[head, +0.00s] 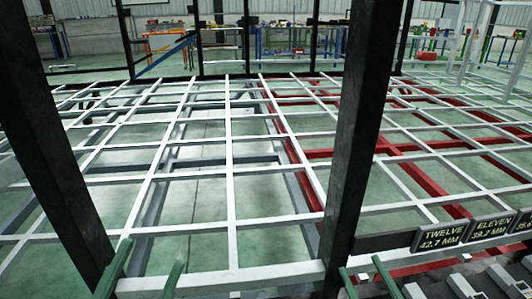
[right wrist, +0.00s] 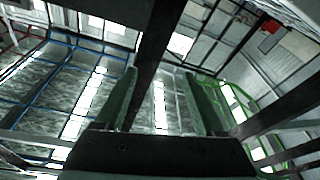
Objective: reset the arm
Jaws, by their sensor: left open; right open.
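My left gripper (head: 144,272) is at the bottom left of the head view. Its two green fingers are apart with nothing between them. My right gripper (head: 367,280) is at the bottom, right of centre, with its green fingers apart. In the right wrist view the right gripper (right wrist: 160,73) also shows open. A dark beam crosses the gap between its fingers in that picture; I cannot tell how far beyond them it is. No held object shows. Most of both arms is out of view.
Dark posts stand close in front at left (head: 50,150) and right of centre (head: 358,110). A white and red chassis frame (head: 232,165) fills the floor beyond. A rack with size labels (head: 440,236) is at lower right. Workbenches (head: 290,42) stand far back.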

